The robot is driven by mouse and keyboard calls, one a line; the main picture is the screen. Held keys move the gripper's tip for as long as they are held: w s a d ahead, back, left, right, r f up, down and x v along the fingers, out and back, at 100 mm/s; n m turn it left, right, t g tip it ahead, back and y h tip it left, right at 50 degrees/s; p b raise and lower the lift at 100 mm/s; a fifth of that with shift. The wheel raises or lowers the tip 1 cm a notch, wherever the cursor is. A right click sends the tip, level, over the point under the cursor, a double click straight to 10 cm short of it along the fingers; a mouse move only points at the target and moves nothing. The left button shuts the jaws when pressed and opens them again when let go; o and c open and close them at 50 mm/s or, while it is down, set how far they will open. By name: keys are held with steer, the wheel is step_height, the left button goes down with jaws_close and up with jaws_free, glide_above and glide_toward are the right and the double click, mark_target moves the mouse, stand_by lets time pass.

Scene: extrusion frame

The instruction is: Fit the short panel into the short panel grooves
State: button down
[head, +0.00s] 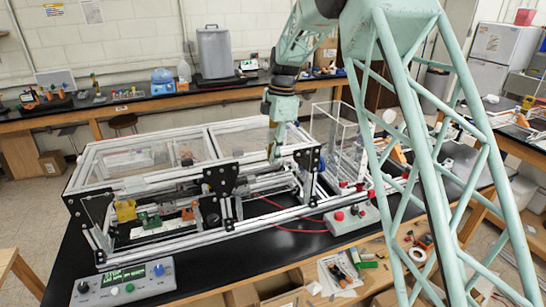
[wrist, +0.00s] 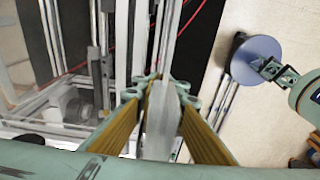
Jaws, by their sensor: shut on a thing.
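My gripper (head: 274,152) is at the right part of the extrusion frame (head: 160,182), pointing down near its top rail. In the wrist view, the gripper (wrist: 160,86) is shut on a thin, pale, translucent strip, which looks like the short panel (wrist: 160,122) seen edge on. The panel lies between the two tan fingers with teal tips. In the head view the panel cannot be clearly made out. The short panel grooves cannot be picked out in either view, so I cannot tell whether the panel touches them.
Black brackets (head: 220,180) stand along the frame's front side. A clear panel rack (head: 340,140) stands just right of the frame.

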steer(key=shift+f, duration=0.25)
steer(key=c, duration=2.6)
jaws_free()
steer(key=shift+o, duration=0.2)
steer(key=shift+r, duration=0.1)
steer(key=shift+w+d+r, duration=0.1)
steer(key=shift+d+r, duration=0.1)
steer(key=shift+r, duration=1.75)
steer(key=shift+w+d+r, duration=0.1)
steer(key=shift+d+r, duration=0.15)
steer(key=shift+r, duration=1.65)
steer(key=shift+w+d+r, duration=0.1)
steer(key=shift+d+r, duration=0.1)
steer(key=shift+r, duration=1.75)
